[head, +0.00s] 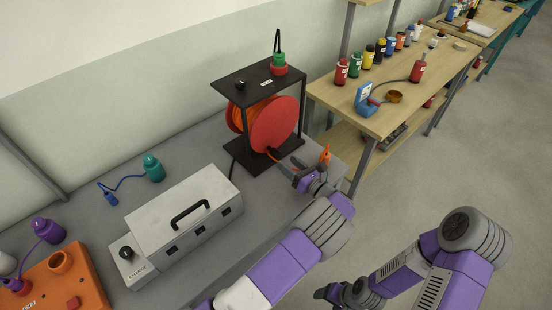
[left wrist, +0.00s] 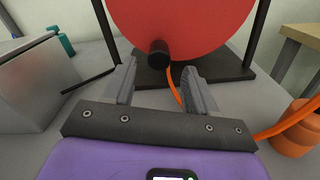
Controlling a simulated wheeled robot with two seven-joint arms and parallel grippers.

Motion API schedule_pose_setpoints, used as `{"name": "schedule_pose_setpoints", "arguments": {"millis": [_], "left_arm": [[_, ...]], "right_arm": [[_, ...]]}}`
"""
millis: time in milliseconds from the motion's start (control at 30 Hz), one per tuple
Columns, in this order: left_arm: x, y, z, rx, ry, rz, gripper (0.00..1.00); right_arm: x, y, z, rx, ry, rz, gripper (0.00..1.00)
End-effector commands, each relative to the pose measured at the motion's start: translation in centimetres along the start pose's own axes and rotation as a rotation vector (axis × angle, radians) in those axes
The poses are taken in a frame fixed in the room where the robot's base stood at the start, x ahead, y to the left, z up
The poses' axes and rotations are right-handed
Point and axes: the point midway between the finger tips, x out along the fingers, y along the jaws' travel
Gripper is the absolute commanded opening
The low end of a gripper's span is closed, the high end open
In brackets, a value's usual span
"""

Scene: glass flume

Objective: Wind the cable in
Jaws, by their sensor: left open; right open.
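The cable reel (head: 275,124) is a red disc with orange cable (head: 235,117) wound behind it, held in a black frame (head: 245,93). A black crank knob (left wrist: 158,54) sticks out from the low part of the disc. My left gripper (head: 289,166) is open in front of the reel. In the left wrist view its fingers (left wrist: 160,88) are spread, with the knob just beyond and between the tips. Loose orange cable (left wrist: 172,88) runs down behind the right finger and out to an orange cable end (head: 325,154) on the right. My right gripper (head: 328,293) is low, away from the reel, open and empty.
A grey case with a black handle (head: 188,214) stands left of the reel. A wooden bench (head: 390,112) with several bottles stands right. The bench front beside the case is bare.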

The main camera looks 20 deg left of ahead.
Motion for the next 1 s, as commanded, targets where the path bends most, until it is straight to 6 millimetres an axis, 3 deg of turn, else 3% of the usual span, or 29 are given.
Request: {"name": "schedule_pose_setpoints", "arguments": {"millis": [500,867,1000], "left_arm": [[6.8,0.0,-0.1,-0.002,0.001,0.002,0.57],[7.5,0.0,0.0,-0.001,0.0,0.001,0.57],[7.5,0.0,0.0,-0.001,0.0,0.001,0.37]], "right_arm": [[0.9,0.3,-0.1,0.0,0.001,0.0,0.69],[0.9,0.3,-0.1,0.0,0.0,0.0,0.69],[0.9,0.3,-0.1,0.0,0.0,0.0,0.69]]}}
